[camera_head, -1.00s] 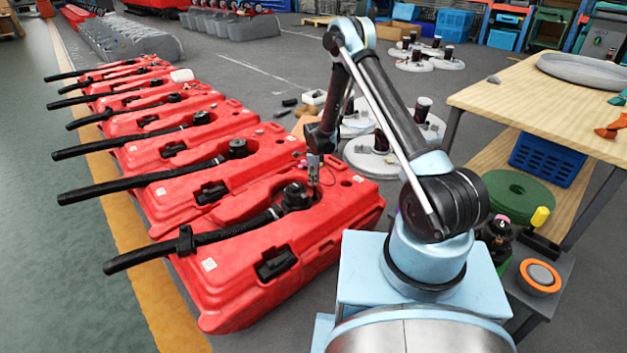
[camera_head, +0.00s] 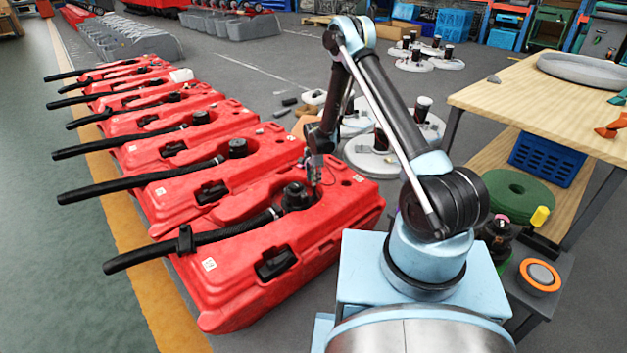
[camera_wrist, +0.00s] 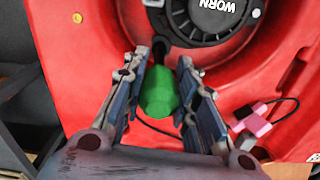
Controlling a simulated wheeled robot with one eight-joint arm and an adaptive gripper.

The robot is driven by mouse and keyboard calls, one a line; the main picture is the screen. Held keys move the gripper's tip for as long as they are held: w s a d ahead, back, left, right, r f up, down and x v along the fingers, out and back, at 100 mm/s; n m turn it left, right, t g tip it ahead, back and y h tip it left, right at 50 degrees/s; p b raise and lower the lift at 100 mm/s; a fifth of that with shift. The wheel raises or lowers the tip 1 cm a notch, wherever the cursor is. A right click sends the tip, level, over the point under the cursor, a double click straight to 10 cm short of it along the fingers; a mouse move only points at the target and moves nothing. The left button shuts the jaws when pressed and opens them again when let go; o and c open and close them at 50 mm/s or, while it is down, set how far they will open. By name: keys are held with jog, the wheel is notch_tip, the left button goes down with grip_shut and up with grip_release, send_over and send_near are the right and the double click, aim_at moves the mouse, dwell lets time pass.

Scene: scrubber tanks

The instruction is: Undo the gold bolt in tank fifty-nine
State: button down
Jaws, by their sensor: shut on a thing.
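My gripper (camera_wrist: 160,98) is shut on a green-handled tool (camera_wrist: 160,92) in the wrist view. Its dark shaft points away from me, toward the red tank; its tip is hard to make out. In the head view my gripper (camera_head: 317,180) is over the nearest red tank (camera_head: 235,295), just right of its black cap (camera_head: 296,196). In the wrist view the cap (camera_wrist: 212,8) reads "WORN". A small gold bolt head (camera_wrist: 77,18) sits on the red surface at upper left, apart from the tool. I cannot read a tank number.
Several similar red tanks with black hoses (camera_head: 150,188) stand in a row behind. A pink item (camera_wrist: 256,122) with a thin dark cable lies on the red surface at right in the wrist view. A wooden table (camera_head: 540,105) stands at right. The green floor at left is clear.

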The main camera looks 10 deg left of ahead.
jog(key=n, duration=0.3)
jog(key=shift+d+n, duration=0.1)
jog(key=shift+n, duration=0.3)
jog(key=n, duration=0.4)
jog(key=shift+d, duration=0.1)
jog(key=shift+s+n, duration=0.1)
jog(key=shift+n, duration=1.2)
